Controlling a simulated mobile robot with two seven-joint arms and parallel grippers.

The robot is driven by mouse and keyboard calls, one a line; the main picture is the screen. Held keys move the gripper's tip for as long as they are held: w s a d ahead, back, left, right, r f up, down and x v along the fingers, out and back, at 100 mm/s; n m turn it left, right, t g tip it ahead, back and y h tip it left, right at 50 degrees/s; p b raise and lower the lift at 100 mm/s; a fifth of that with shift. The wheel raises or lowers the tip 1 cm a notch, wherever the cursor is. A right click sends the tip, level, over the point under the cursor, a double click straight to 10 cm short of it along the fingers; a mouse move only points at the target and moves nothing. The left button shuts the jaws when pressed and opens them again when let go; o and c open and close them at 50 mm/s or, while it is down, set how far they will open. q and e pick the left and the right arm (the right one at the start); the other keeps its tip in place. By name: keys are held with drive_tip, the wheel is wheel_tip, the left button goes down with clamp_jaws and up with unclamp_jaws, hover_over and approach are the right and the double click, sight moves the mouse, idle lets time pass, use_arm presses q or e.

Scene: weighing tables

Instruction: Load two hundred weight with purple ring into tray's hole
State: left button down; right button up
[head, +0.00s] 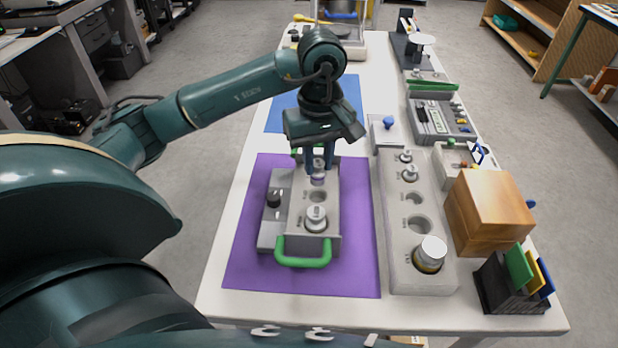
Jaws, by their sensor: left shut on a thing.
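My left gripper (319,172) points down over the grey tray (330,240), which has a green handle (303,262) at its front. The gripper is shut on a small silver weight with a purple ring (317,181). The weight is upright, just behind an empty hole (317,197) in the tray; I cannot tell whether its base is above the tray or inside a hole. A larger silver weight (316,218) stands in the tray hole nearest the front. The fingers partly hide the tray's far end. My right gripper is not in view.
The tray lies on a purple mat (358,270), with a blue mat (352,90) behind. To the right, a grey weight rack (395,250) holds several weights and has empty holes. A wooden box (488,205) and a black holder (505,290) stand further right.

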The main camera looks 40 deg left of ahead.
sight(318, 181)
use_arm(q)
wheel_tip(318, 181, down, 6)
drive_tip(key=shift+f, duration=0.3)
drive_tip(key=c, duration=1.2)
unclamp_jaws()
drive_tip(key=shift+c, duration=0.2)
drive_tip(key=shift+r+p, duration=0.35)
drive_tip(key=shift+p, duration=0.05)
wheel_tip(318, 181, up, 10)
drive_tip(key=shift+r+b, duration=0.25)
drive_tip(key=shift+b, duration=0.3)
drive_tip(key=shift+r, duration=0.6)
